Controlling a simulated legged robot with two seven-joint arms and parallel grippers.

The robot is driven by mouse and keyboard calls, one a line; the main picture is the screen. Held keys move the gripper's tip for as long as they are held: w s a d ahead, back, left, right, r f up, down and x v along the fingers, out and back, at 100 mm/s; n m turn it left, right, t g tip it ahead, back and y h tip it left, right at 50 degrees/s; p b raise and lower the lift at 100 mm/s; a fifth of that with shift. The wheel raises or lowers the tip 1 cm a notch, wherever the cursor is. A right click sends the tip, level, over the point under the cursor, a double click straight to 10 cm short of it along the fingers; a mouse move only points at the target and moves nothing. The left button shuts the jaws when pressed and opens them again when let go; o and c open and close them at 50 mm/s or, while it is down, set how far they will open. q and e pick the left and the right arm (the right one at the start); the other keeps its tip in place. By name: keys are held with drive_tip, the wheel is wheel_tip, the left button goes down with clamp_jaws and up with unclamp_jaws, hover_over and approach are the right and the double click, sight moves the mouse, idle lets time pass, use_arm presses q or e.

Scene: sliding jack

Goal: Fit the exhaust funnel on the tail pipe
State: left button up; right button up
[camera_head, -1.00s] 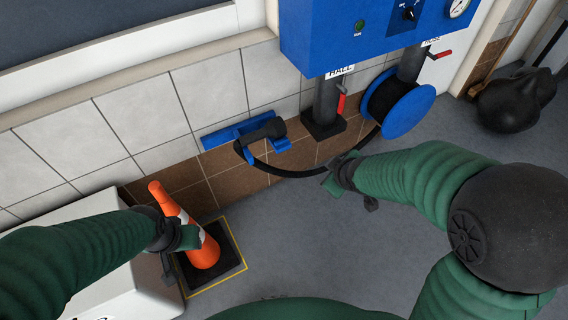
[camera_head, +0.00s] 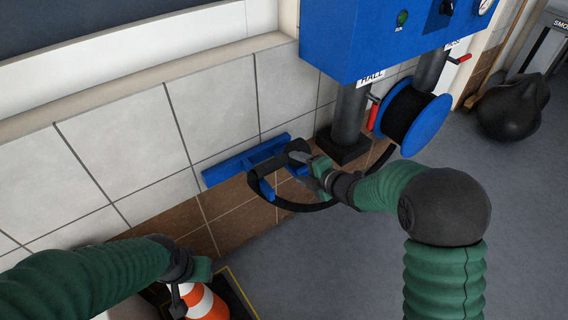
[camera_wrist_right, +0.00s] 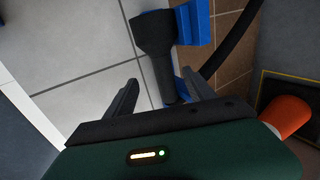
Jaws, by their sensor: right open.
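The black exhaust funnel (camera_head: 268,167) rests on a blue wall bracket (camera_head: 226,171), with a black hose hanging from it. In the right wrist view the funnel (camera_wrist_right: 153,35) has its wide part at the top and its narrow part between the finger lines. My right gripper (camera_head: 303,165) is open at the funnel's right end. Its two fingers (camera_wrist_right: 163,92) show on either side of the narrow part; I cannot tell whether they touch it. My left gripper (camera_head: 190,283) is over the traffic cone, its jaws unclear. No tail pipe is in view.
The black hose (camera_head: 298,207) sags toward a blue reel (camera_head: 428,119) below a blue control box (camera_head: 385,40). A dark post (camera_head: 349,122) stands close behind my right gripper. The orange and white cone (camera_head: 207,304) is at the bottom. Grey floor (camera_head: 330,265) is clear.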

sight(283, 162)
drive_tip(key=x, duration=0.3)
drive_tip(key=b+x, duration=0.1)
drive_tip(key=shift+w+d+f, duration=0.2)
drive_tip(key=shift+w+f, duration=0.15)
drive_tip(key=shift+f, duration=0.15)
drive_tip(key=x, duration=0.2)
drive_tip(key=b+x, duration=0.1)
drive_tip(key=x, duration=0.1)
drive_tip(key=a+x, duration=0.1)
drive_tip(key=x, duration=0.1)
drive_tip(key=shift+s+a+r, duration=0.1)
drive_tip(key=shift+s+r, duration=0.15)
drive_tip(key=shift+s, duration=0.05)
drive_tip(key=w+f+b, duration=0.1)
drive_tip(key=w+f, duration=0.1)
drive_tip(key=w, duration=0.1)
drive_tip(key=shift+w+a+b, duration=0.15)
drive_tip(key=shift+w+b, duration=0.1)
drive_tip(key=shift+b, duration=0.1)
drive_tip(key=shift+a+r, duration=0.1)
drive_tip(key=shift+a, duration=0.25)
drive_tip(key=shift+c, duration=1.3)
drive_tip(key=c, duration=0.9)
use_arm(q)
drive_tip(key=f, duration=0.4)
drive_tip(key=shift+d, duration=0.2)
use_arm(e)
clamp_jaws()
